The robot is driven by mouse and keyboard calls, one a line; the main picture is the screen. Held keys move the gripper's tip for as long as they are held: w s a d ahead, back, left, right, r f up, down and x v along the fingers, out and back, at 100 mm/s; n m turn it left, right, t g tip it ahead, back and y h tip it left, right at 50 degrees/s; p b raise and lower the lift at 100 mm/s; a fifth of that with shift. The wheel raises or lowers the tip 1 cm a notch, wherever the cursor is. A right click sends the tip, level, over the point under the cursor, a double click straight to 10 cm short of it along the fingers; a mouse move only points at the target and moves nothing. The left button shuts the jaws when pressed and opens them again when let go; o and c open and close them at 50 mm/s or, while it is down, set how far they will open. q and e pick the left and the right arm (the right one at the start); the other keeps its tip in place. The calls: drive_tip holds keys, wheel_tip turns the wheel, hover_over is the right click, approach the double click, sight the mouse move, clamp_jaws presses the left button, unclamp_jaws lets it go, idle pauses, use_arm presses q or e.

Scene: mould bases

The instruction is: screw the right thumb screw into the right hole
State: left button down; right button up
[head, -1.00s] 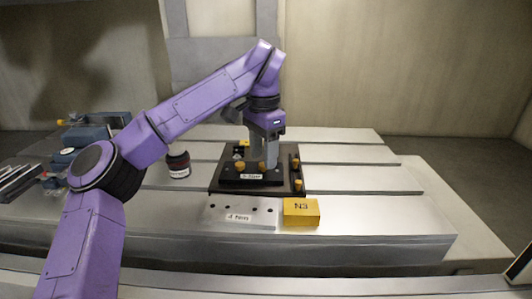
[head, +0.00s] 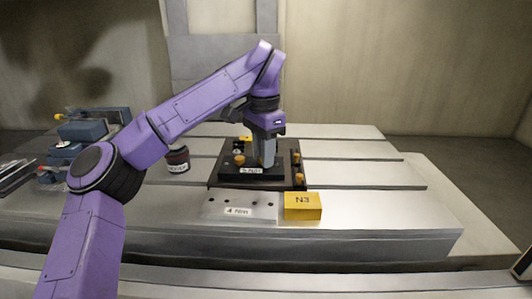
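A black mould base (head: 214,180) lies on the slotted metal table, with a raised black block (head: 229,177) on it that bears a small white label. A brass-coloured thumb screw (head: 239,160) stands upright at the block's left. My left gripper (head: 263,165) points straight down at the block's right side, its fingertips low by the block's top. The fingers overlap in this view, so their gap does not show. The right thumb screw and right hole cannot be made out; the fingers cover that spot. My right gripper is not in view.
Two more brass knobs (head: 296,157) (head: 299,178) stand along the base's right edge. In front are a metal plate with holes (head: 213,213), labelled "4 Nm", and a yellow N3 block (head: 303,206). A dark jar (head: 178,160) stands left. The table's right side is clear.

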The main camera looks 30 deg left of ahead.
use_arm(q)
drive_tip(key=shift+r+m, duration=0.1)
drive_tip(key=shift+m, duration=0.7)
drive_tip(key=m+p, duration=0.1)
drive_tip(key=m, duration=0.4)
drive_tip(key=shift+p, duration=0.3)
drive_tip(key=shift+m, duration=0.9)
drive_tip(key=shift+f+m, duration=0.2)
drive_tip(key=shift+m, duration=0.2)
drive_tip(key=m+p, duration=0.1)
drive_tip(key=m, duration=0.1)
drive_tip(key=m+p, duration=0.1)
drive_tip(key=m, duration=0.1)
drive_tip(key=m+p, duration=0.1)
drive_tip(key=shift+s+r+m+p, duration=0.1)
drive_tip(key=shift+r+m+p, duration=0.2)
drive_tip(key=shift+m, duration=0.1)
drive_tip(key=c, duration=1.2)
unclamp_jaws()
drive_tip(key=shift+f+m, duration=0.3)
drive_tip(key=shift+f, duration=0.1)
drive_tip(key=o, duration=0.3)
drive_tip(key=shift+o, duration=0.2)
drive_tip(key=shift+r, duration=0.1)
